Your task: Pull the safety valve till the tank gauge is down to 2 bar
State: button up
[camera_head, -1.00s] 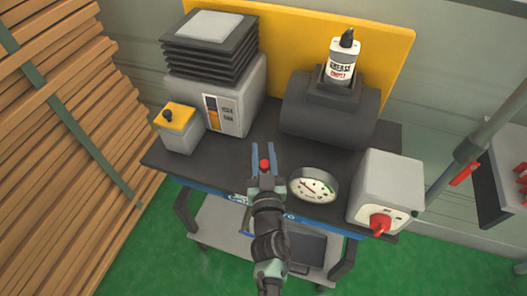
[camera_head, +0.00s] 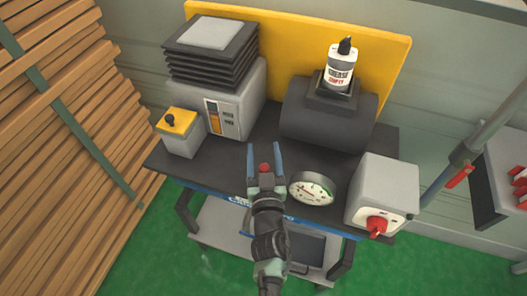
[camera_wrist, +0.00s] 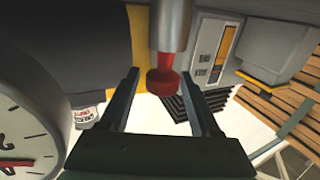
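My gripper (camera_head: 265,152) is open, with its two fingers spread on either side of the red safety valve knob (camera_head: 265,168). In the wrist view the red knob (camera_wrist: 163,82) sits on a grey metal stem between the open fingers (camera_wrist: 157,85), apart from both. The round white tank gauge (camera_head: 311,189) is just right of the gripper. The gauge also fills the left edge of the wrist view (camera_wrist: 30,125), with a red needle and partly cut-off numbers; I cannot tell its reading. The dark grey tank (camera_head: 327,117) lies behind on the bench.
A grey box with a red rotary switch (camera_head: 377,225) stands right of the gauge. A grease bottle (camera_head: 340,68) stands on the tank. A finned grey machine (camera_head: 215,85) and a yellow-topped box (camera_head: 181,130) are at left. Stacked planks (camera_head: 60,150) stand further left.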

jog(key=shift+s, duration=0.1)
jog(key=s+d, duration=0.1)
jog(key=s, duration=1.1)
jog(key=shift+s, duration=0.35)
jog(key=w+d+r+m+t+h, duration=0.15)
jog(key=w+r, duration=0.25)
jog(key=r, duration=1.2)
jog(key=w+d+r+m+t+h, duration=0.1)
jog(key=w+r+t+h, duration=0.2)
jog(key=r, duration=1.2)
jog(key=s+a+r+t+y, duration=0.1)
jog(key=s+r, duration=0.2)
jog(key=r, duration=0.6)
jog(key=s+a+r+n+t+y+p, duration=0.1)
jog(key=s+r, duration=0.3)
jog(key=r, duration=0.6)
jog(key=s+a+r+t+y, duration=0.1)
jog(key=s+r+t, duration=0.2)
jog(key=r, duration=0.6)
jog(key=shift+s+r+n+p, duration=0.3)
jog(key=shift+s+n, duration=0.05)
jog(key=shift+s, duration=0.3)
jog(key=shift+f, duration=0.15)
